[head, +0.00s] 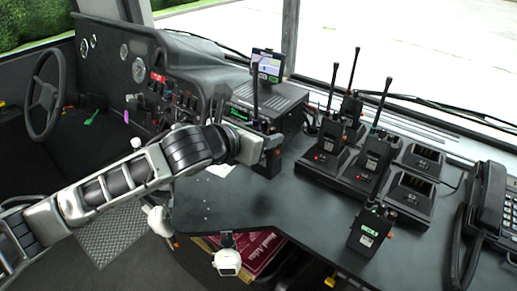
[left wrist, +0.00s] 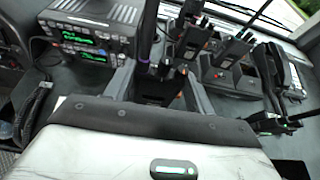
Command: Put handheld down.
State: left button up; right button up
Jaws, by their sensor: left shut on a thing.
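My left gripper (head: 262,148) is shut on a black handheld radio (head: 269,163) with an upright antenna, at the desk's left part, in front of the larger radio unit. In the left wrist view the handheld (left wrist: 158,82) sits between the two fingers. I cannot tell whether its base touches the black desk (head: 237,208). Another handheld (head: 370,228) stands at the desk's front edge, apart from the chargers. More handhelds (head: 375,152) stand in charger docks (head: 327,165) to the right. My right gripper is not in view.
Two chargers at the right, one of them here (head: 407,192), look empty. A desk phone (head: 490,205) stands at the far right. The radio unit (head: 270,98) and a small screen (head: 267,65) are behind the gripper. The desk's front middle is clear.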

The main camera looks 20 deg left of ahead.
aim_at(258, 172)
pick_arm(q)
jog(key=shift+w+a+f, duration=0.15)
jog(key=shift+w+f, duration=0.1)
jog(key=shift+f, duration=0.6)
jog(key=shift+w+a+f, duration=0.1)
jog(key=shift+w+f, duration=0.15)
jog(key=shift+f, duration=0.55)
jog(key=shift+w+a+f, duration=0.15)
jog(key=shift+w+f, duration=0.1)
jog(key=shift+f, duration=0.6)
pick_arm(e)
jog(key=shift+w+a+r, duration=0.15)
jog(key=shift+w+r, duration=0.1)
pick_arm(q)
jog(key=o, duration=1.4)
jog(key=shift+f, duration=0.2)
jog(key=shift+o, duration=0.2)
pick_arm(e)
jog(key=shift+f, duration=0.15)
